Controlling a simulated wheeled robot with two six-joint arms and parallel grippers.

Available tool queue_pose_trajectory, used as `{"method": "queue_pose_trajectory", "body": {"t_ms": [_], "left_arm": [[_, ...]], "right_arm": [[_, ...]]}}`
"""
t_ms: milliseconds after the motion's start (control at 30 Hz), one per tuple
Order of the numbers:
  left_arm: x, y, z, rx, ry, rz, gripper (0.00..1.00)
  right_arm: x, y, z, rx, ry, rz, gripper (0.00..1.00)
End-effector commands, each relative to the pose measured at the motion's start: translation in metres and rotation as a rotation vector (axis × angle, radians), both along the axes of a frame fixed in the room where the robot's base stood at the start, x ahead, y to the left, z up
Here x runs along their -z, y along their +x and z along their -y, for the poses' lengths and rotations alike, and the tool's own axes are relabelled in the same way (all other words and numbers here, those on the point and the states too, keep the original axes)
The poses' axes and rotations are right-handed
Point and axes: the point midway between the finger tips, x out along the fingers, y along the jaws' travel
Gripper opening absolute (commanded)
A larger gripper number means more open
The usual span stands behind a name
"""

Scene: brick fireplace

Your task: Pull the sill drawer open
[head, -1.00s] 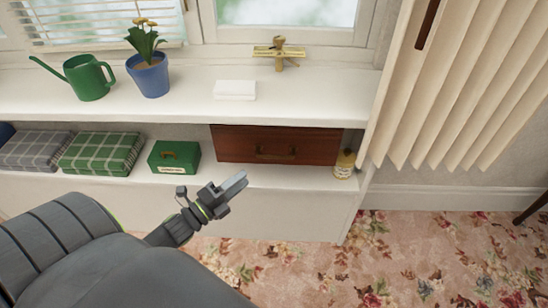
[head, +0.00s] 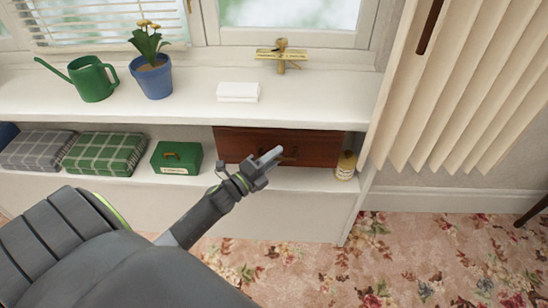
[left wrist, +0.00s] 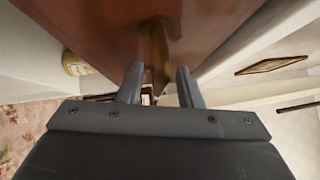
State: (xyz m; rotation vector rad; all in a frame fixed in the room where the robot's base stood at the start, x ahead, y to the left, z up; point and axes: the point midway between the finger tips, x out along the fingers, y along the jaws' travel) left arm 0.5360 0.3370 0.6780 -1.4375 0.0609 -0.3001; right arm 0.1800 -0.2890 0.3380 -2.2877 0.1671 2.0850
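The sill drawer (head: 318,146) has a reddish-brown wooden front and sits under the white sill, looking shut. Its front also fills the top of the left wrist view (left wrist: 110,30). The drawer's brass handle (left wrist: 158,50) lies just ahead of my left gripper (left wrist: 161,85), in line with the gap between the fingers. The fingers are apart with nothing clamped between them. In the head view my left gripper (head: 272,158) is in front of the drawer and partly hides the handle. I cannot tell whether a finger touches the handle. My right gripper is not in view.
A small yellow-labelled jar (head: 345,166) stands close to the drawer's right end. A green box (head: 177,158) and folded plaid blankets (head: 105,153) lie to the left. A white block (head: 238,92), a potted plant (head: 154,78) and a watering can (head: 91,80) stand on the sill.

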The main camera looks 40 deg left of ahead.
Motion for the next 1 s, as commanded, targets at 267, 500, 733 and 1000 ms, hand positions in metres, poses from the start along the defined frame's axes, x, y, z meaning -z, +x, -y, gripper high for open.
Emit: {"method": "queue_pose_trajectory", "body": {"t_ms": [267,500,733,1000], "left_arm": [[0.000,0.000,0.000,0.000,-0.001,0.000,0.02],[0.000,-0.001,0.000,0.000,-0.001,0.000,0.00],[0.000,-0.012,0.007,0.001,-0.003,-0.003,0.00],[0.000,-0.055,0.033,0.001,-0.005,-0.005,0.00]], "right_arm": [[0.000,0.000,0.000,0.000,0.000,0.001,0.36],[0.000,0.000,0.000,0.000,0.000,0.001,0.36],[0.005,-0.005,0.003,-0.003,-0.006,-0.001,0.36],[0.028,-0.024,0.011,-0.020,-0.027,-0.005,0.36]]}}
